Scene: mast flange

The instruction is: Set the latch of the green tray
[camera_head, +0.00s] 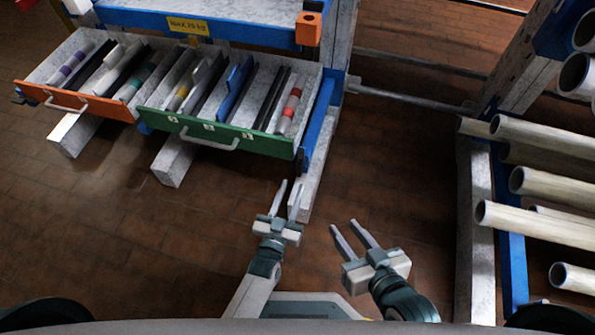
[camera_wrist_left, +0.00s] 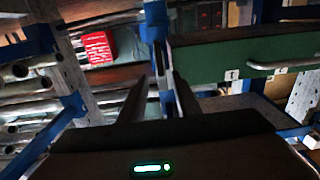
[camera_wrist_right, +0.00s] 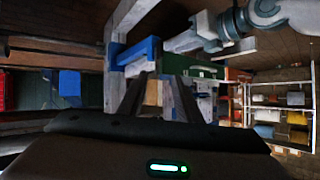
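The green tray (camera_head: 272,146) is pulled out of the rack beside an orange-fronted tray, and its front carries a grey handle (camera_head: 212,146). Its green front also shows in the left wrist view (camera_wrist_left: 215,58), upper right, and partly in the right wrist view (camera_wrist_right: 202,71). A small dark piece (camera_head: 301,158) sits at the right end of the front; I cannot tell if it is the latch or how it is set. My left gripper (camera_head: 289,186) is open and empty, nearer me than that end. My right gripper (camera_head: 345,224) is open and empty over the floor, further right.
The orange tray (camera_head: 75,100) is on the left. Pipes (camera_head: 535,180) stick out of a rack on the right. The floor (camera_head: 390,190) between the racks is clear.

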